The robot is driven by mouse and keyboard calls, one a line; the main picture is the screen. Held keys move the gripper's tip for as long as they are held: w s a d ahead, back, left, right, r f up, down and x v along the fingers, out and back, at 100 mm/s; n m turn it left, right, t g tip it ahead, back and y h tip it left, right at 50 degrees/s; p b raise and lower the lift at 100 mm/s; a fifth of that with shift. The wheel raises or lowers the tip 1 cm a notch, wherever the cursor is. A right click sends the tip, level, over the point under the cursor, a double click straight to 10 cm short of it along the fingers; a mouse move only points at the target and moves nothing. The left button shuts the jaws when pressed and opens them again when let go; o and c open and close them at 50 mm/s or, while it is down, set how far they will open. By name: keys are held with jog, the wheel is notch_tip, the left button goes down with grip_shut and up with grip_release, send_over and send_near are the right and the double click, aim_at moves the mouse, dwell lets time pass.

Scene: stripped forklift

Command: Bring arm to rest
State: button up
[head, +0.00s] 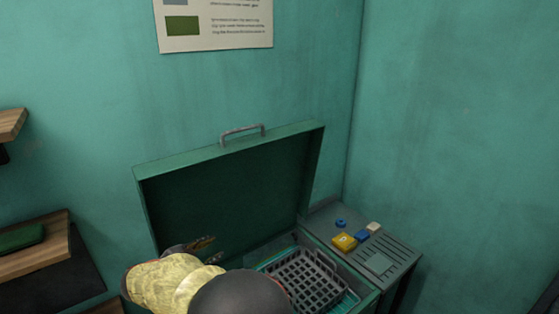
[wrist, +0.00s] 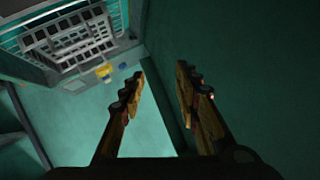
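My gripper (wrist: 160,84) is open in the wrist view, with its two wood-coloured fingers apart and nothing between them. In the head view my gripper (head: 202,244) is partly hidden by my own yellow and black arm links, in front of the raised lid (head: 235,190) of a green chest. The lid stands open with a metal handle (head: 242,131) on its top edge. A dark grid basket (head: 300,280) sits inside the chest, and it also shows in the wrist view (wrist: 70,40).
A grey side table (head: 385,258) right of the chest holds a yellow block (head: 344,241), a blue block (head: 361,236), a blue ring (head: 341,223) and a pale block (head: 373,227). Wooden shelves (head: 40,255) with a green item (head: 22,237) stand at left. A poster (head: 215,22) hangs above.

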jog(key=w+d+r+n+t+y+b, duration=0.1)
jog(key=w+d+r+y, duration=0.2)
jog(key=r, duration=0.3)
jog(key=w+d+r+n+t+y, duration=0.1)
jog(key=w+d+r+n+y, duration=0.15)
jog(key=r, duration=0.45)
jog(key=s+d+r+n+y+b, duration=0.2)
jog(key=s+d+r+n+y, duration=0.2)
jog(key=s+d+r, duration=0.3)
jog(key=s+d+f+n+g+h+b, duration=0.1)
jog(key=s+d+f+g, duration=0.1)
jog(key=s+d+f, duration=0.3)
jog(key=s+d+f+n+g+h+b, duration=0.1)
jog(key=s+d+f, duration=0.4)
jog(key=s+d, duration=0.8)
jog(key=s+d+f+n+g+h+b, duration=0.1)
jog(key=s+d+f+g+h, duration=0.1)
jog(key=s+d+f+g, duration=0.3)
jog(key=s+d, duration=0.4)
jog(key=s, duration=0.7)
jog(key=shift+d+n, duration=0.35)
jog(key=shift+d, duration=0.05)
